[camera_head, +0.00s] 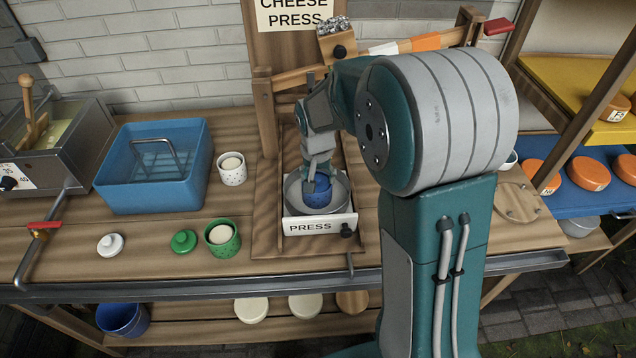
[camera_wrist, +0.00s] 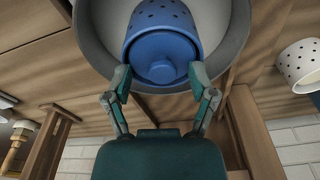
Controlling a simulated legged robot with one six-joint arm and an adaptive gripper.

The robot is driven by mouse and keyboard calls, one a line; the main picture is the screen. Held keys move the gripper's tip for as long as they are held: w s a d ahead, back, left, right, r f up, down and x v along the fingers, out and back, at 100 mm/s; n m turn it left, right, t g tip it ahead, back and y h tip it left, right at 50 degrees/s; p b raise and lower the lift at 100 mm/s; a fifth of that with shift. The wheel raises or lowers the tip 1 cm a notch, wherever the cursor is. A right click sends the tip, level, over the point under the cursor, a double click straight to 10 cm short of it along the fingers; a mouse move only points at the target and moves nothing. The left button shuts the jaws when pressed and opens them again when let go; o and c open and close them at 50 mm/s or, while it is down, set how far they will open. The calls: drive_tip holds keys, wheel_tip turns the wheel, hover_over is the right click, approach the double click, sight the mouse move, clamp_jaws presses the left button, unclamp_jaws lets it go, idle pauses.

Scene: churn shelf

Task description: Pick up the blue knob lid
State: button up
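The blue knob lid (camera_wrist: 161,50) sits on a blue pot with small holes (camera_wrist: 160,15) in the wrist view. Its round knob (camera_wrist: 162,72) faces my gripper. The pot and lid stand in a grey round basin (camera_wrist: 97,30). In the head view the blue lid (camera_head: 318,186) shows in the basin behind the PRESS sign, partly covered by my gripper (camera_head: 320,180). My gripper's two fingers (camera_wrist: 160,82) are spread wide, one at each side of the lid. I cannot tell whether they touch it.
A white pot (camera_head: 231,173), a green pot (camera_head: 222,240), a green lid (camera_head: 184,242) and a white lid (camera_head: 110,244) stand left of the press. A blue tub (camera_head: 150,205) is farther left. The press's wooden post (camera_head: 268,120) rises close to my gripper.

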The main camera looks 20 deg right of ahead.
drive_tip(key=shift+a, duration=0.15)
drive_tip(key=c, duration=0.9)
drive_tip(key=shift+a, duration=0.15)
drive_tip(key=shift+r, duration=0.25)
wheel_tip(320, 180, up, 2)
drive_tip(key=shift+r, duration=0.15)
drive_tip(key=s+d+r, duration=0.3)
drive_tip(key=s+r, duration=0.7)
drive_tip(key=s, duration=0.3)
drive_tip(key=shift+s, duration=0.4)
